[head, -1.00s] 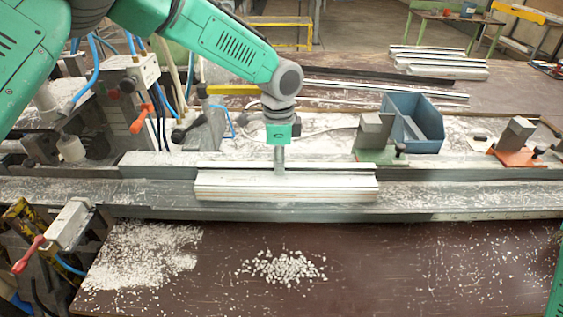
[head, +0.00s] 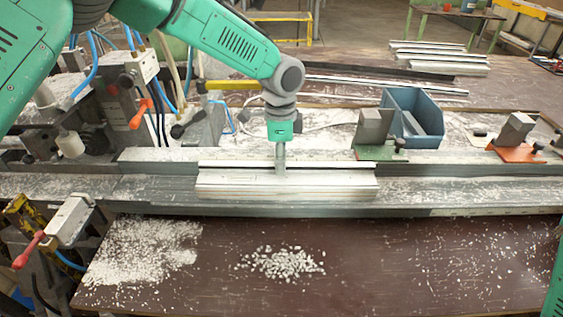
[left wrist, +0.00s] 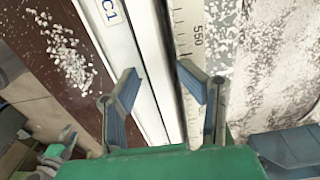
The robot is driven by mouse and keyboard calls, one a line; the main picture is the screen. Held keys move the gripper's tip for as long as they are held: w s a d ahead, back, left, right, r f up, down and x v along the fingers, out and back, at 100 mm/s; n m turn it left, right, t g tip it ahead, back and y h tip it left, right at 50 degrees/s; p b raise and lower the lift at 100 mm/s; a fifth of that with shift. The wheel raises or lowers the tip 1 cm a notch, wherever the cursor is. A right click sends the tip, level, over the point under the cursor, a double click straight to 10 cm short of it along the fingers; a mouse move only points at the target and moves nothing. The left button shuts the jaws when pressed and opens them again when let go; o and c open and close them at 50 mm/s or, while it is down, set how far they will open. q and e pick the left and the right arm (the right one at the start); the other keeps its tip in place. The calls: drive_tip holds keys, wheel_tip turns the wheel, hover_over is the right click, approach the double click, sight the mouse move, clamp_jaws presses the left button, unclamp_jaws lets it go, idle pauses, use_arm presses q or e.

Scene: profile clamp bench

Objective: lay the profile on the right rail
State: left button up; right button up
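The profile (head: 285,187) is a pale, ribbed metal bar lying lengthwise along the long grey rail (head: 480,195) in the middle of the bench. In the left wrist view the profile (left wrist: 142,60) is a white strip with a "C1" label. My left gripper (head: 281,174) points straight down at the middle of the profile. In the left wrist view its fingers (left wrist: 157,70) stand apart, with the profile's edge and a ruler strip marked 550 showing between them. Whether a fingertip touches the profile is hard to tell. My right gripper is out of view.
A green clamp block (head: 374,132) and an orange one (head: 516,138) stand behind the rail, with a blue bin (head: 415,118) between them. Clamps with red handles (head: 28,252) are at the left. White chips (head: 280,262) lie on the brown front bench.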

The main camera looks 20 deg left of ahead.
use_arm(q)
wheel_tip(320, 180, up, 12)
drive_tip(key=shift+w+r, duration=0.15)
drive_tip(key=shift+r, duration=0.05)
drive_tip(key=shift+a+r, duration=0.1)
